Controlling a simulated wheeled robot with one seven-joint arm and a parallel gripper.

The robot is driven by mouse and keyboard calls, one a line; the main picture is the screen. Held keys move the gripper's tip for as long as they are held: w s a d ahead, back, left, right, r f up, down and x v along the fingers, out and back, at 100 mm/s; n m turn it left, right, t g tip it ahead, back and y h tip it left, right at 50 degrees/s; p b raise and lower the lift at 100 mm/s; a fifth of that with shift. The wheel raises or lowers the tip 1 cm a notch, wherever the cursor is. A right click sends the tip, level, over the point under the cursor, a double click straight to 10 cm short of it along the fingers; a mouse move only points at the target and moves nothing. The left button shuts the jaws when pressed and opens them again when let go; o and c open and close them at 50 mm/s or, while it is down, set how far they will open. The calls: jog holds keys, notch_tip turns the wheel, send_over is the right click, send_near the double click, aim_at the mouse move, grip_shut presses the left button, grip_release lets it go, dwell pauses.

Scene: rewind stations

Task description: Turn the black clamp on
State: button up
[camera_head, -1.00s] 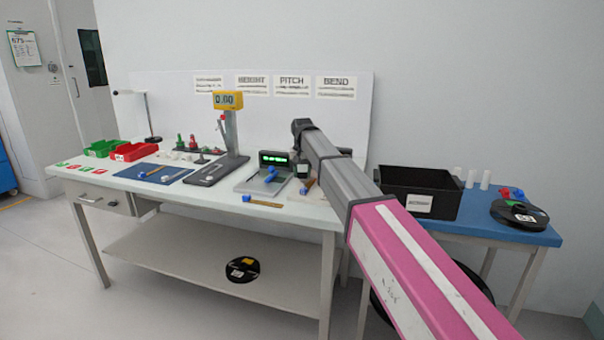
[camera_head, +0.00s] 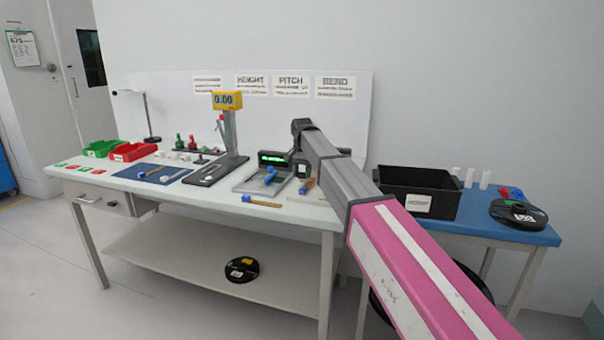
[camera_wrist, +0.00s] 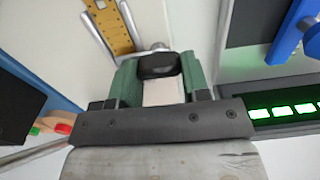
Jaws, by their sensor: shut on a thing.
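In the wrist view, the black clamp (camera_wrist: 158,64) is a dark rounded knob between the two green-padded fingers of my gripper (camera_wrist: 158,76). The gripper is shut on it. A pale block shows just below the knob, between the fingers. The rest of the clamp is hidden by the fingers and the gripper body. In the head view, my arm reaches over the right part of the white bench (camera_head: 330,215), and its far end hides most of the gripper and the clamp.
A gauge with a green-lit display (camera_head: 272,158) and a blue part stands left of my gripper; it is close by in the wrist view (camera_wrist: 285,112). A wooden-handled blue tool (camera_head: 262,203) lies in front. A black bin (camera_head: 418,190) stands right on the blue table (camera_head: 535,236).

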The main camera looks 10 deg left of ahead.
jog(key=o, duration=0.9)
notch_tip(320, 180, up, 10)
jog(key=shift+f, duration=0.1)
jog(key=shift+r, duration=0.5)
jog(key=shift+s, duration=0.15)
